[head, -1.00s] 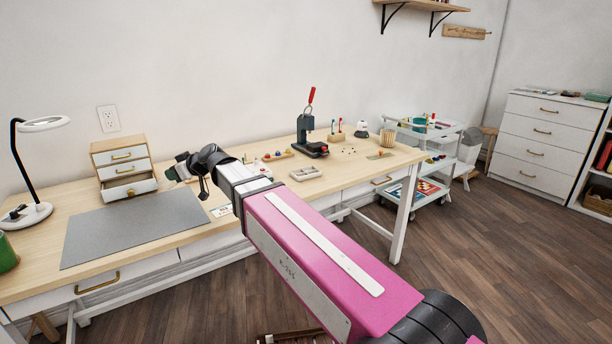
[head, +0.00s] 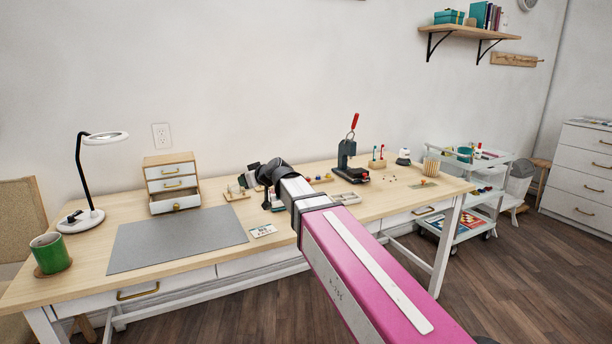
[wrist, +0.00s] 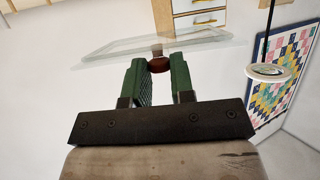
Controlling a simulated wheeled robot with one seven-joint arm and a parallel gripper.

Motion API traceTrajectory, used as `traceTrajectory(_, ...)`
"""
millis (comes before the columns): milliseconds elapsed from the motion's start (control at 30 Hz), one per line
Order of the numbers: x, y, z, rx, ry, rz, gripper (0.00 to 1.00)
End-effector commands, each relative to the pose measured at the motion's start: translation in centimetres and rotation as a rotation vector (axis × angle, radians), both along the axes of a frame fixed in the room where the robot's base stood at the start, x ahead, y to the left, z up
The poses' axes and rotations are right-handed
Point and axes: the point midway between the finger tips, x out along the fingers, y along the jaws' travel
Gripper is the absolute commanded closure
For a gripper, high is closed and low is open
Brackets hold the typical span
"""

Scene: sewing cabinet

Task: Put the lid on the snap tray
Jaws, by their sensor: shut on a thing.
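My gripper (wrist: 159,80) shows in the wrist view with its green fingers shut on the small reddish-brown knob of a clear lid (wrist: 110,50). The lid is a thin see-through pane with a pale rim, held just beyond the fingertips. In the head view, my gripper (head: 250,180) is at the end of my pink arm, over the back of the table, right of the small drawer box. The lid cannot be made out there. A light grey tray (head: 347,199), likely the snap tray, lies on the table right of my arm, in front of the press. Its inside is too small to tell.
The drawer box (head: 172,172), its bottom drawer partly open, stands at the back of the table. A grey mat (head: 178,240), lamp (head: 90,222), green mug (head: 50,253) and card (head: 263,230) are left of my arm. The press (head: 347,160) stands behind the grey tray.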

Motion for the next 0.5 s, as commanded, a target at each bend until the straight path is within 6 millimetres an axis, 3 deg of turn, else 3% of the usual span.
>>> traceTrajectory(33, 1.3, -2.4, 0.5, 0.000, -0.002, -0.057, 1.00)
traceTrajectory(200, 4.9, -9.8, 2.1, -0.001, -0.003, -0.241, 1.00)
traceTrajectory(500, 9.3, -23.8, 5.6, 0.000, -0.003, -0.574, 1.00)
